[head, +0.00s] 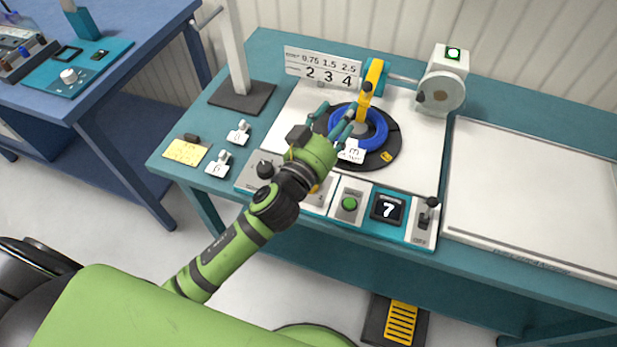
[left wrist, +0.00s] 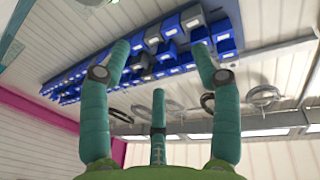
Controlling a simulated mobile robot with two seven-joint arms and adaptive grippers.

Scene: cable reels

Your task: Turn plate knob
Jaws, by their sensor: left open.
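The black round plate (head: 388,136) lies on the white machine bed and carries a blue cable coil (head: 376,131). A white tag marked 3 (head: 351,152) is at the coil's near side. A dark knob (head: 265,170) sits on the panel's left end, left of my wrist. My left gripper (head: 333,118) is open, its teal fingers spread over the left side of the plate and coil and hiding part of them. Its fingers also show in the left wrist view (left wrist: 158,75), with nothing between them. I cannot tell whether they touch the coil.
A yellow arm (head: 372,78) stands behind the coil. The panel has a green button (head: 349,203), a display showing 7 (head: 388,209) and a lever switch (head: 427,212). White tags (head: 218,164) and a yellow note (head: 186,151) lie left. A white tray (head: 530,190) fills the right.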

